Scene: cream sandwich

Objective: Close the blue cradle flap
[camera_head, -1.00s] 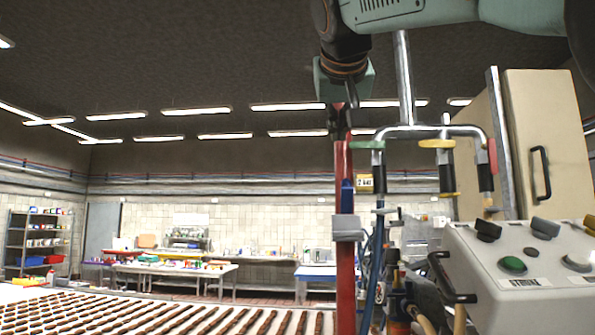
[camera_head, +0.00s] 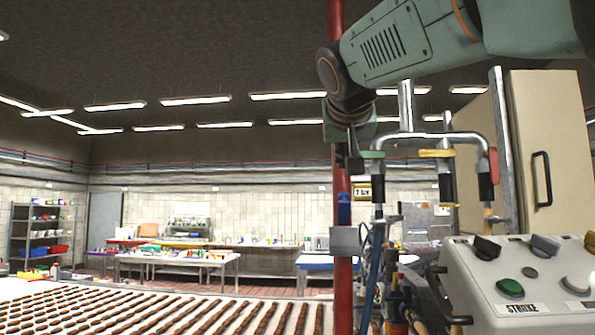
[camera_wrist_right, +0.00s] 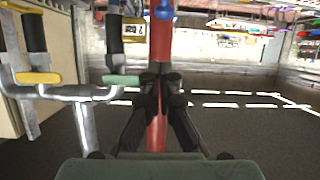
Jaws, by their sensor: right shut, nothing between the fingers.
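A small blue piece (camera_head: 344,208), likely the blue cradle flap, is on the red upright pole (camera_head: 337,30), just above a grey block (camera_head: 345,240). It also shows in the right wrist view (camera_wrist_right: 164,12), at the top on the pole. I cannot tell how far the flap stands open. My right gripper (camera_head: 354,172) points down by the pole, above the blue piece and apart from it. Its fingertips are together and empty, as the right wrist view also shows (camera_wrist_right: 160,77). My left gripper is not in view.
A metal pipe with a green collar (camera_head: 372,154) and a yellow collar (camera_head: 437,153) is close right of the gripper. A yellow gauge tag (camera_head: 363,191) hangs below. A control box (camera_head: 520,270) stands at right. A conveyor of chocolate bars (camera_head: 150,315) runs at lower left.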

